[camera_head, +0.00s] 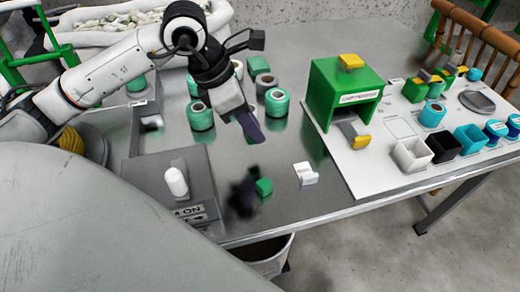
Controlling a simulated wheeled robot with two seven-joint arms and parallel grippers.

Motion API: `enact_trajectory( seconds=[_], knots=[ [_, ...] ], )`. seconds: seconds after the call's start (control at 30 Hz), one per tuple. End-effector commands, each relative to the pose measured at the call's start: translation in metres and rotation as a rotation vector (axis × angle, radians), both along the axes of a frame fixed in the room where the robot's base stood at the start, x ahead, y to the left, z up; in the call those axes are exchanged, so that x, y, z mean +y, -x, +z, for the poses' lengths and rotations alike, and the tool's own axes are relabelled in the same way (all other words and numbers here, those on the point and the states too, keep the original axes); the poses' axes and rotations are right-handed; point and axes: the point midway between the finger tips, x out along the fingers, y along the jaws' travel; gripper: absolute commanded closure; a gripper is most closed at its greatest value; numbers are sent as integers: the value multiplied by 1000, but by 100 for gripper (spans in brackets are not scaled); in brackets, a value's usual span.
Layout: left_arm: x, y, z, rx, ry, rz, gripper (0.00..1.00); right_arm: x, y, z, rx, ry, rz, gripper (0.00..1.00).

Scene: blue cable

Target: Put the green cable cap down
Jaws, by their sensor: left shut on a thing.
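My left gripper (249,127) hangs over the grey table (320,235), pointing down and to the right, in front of several green rolls. It is shut, with its dark purplish tip seen from the side. I cannot make out what is between its fingers. A small green block (264,187), which may be the green cable cap, shows near the table's front edge, below and apart from the gripper tip. A blurred dark patch (243,195) is beside it; I cannot tell if it is a shadow. My right gripper is out of view.
Green rolls (277,102) stand behind the gripper. A small white block (305,173) lies right of the green block. A grey box with a white knob (176,181) is at left. A green press (345,92) and small bins (411,156) stand on a white board at right.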

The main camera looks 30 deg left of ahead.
Motion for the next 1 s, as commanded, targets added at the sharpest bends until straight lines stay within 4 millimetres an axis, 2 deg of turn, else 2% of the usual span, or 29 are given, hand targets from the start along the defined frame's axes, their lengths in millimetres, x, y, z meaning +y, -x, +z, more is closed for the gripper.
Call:
enact_trajectory(
  seconds=[0.03,0.27,0.43,0.8,0.83,0.93,1.0],
  knots=[
    [0,1,-10,4,0,0,99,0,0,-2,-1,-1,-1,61],
    [0,0,-27,2,1,-3,99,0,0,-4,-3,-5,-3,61],
    [-1,1,-52,3,2,-2,99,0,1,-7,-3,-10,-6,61],
    [0,0,-58,-1,0,-3,99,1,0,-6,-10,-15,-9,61],
    [0,0,-58,-1,0,-3,78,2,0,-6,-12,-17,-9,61],
    [0,0,-56,-1,0,-3,61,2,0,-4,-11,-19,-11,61],
    [0,0,-56,0,0,-3,61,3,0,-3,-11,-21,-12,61]
  ],
)
